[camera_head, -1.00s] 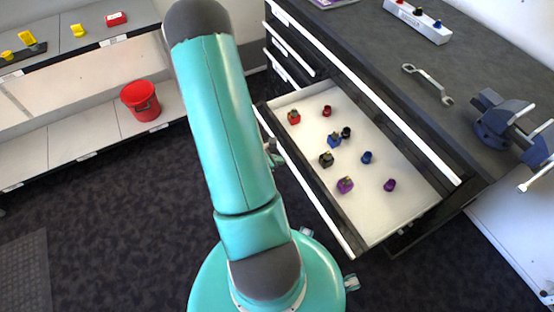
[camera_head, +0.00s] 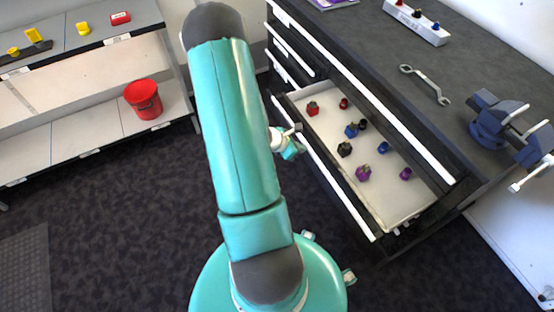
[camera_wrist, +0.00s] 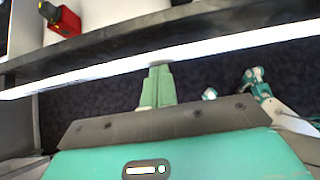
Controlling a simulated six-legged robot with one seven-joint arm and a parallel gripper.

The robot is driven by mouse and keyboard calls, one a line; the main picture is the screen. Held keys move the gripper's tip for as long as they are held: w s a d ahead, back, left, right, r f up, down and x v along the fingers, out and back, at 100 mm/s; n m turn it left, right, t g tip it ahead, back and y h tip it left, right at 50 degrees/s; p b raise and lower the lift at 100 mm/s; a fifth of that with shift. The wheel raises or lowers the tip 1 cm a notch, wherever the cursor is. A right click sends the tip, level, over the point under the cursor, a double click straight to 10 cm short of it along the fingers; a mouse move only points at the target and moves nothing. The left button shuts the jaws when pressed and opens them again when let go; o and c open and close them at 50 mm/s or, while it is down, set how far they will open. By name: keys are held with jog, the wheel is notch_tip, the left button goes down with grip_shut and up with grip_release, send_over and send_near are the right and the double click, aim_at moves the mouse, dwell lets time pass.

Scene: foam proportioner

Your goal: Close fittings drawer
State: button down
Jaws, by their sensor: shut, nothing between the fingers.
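The fittings drawer (camera_head: 400,208) is partly open in the dark cabinet. Several red, black, blue and purple fittings lie on its white bottom. My gripper (camera_head: 294,146) is in the body view, at the outer side of the drawer front, partly hidden behind my arm. In the wrist view, my gripper (camera_wrist: 159,68) is shut and empty, its fingertips at the white front edge (camera_wrist: 225,45) of the drawer. They look to be touching it or very close. A red fitting (camera_wrist: 62,20) shows inside the drawer beyond.
The cabinet top holds a wrench (camera_head: 425,85), a blue vise (camera_head: 497,120) and a white block with fittings (camera_head: 416,22). A shelf on the left carries yellow and red pieces and a red bucket (camera_head: 144,99). The dark floor (camera_head: 110,225) in front is clear.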

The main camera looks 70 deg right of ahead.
aim_at(354, 125)
jog(key=s+d, duration=0.4)
jog(key=d, duration=0.1)
jog(key=s+d, duration=0.5)
jog(key=d, duration=0.1)
jog(key=s+d, duration=0.5)
jog(key=shift+s+d, duration=0.25)
jog(key=shift+d, duration=0.05)
jog(key=shift+s+d+r, duration=0.1)
jog(key=shift+s+d, duration=0.4)
jog(key=shift+d, duration=0.05)
jog(key=shift+s+r, duration=0.1)
jog(key=shift+s, duration=0.1)
jog(key=shift+w+a, duration=0.1)
jog(key=shift+w, duration=0.15)
jog(key=w+a, duration=0.3)
jog(key=shift+w+a, duration=0.15)
jog(key=shift+w, duration=0.1)
jog(key=v, duration=0.9)
jog(key=shift+w+a+r, duration=0.15)
jog(key=shift+w, duration=0.1)
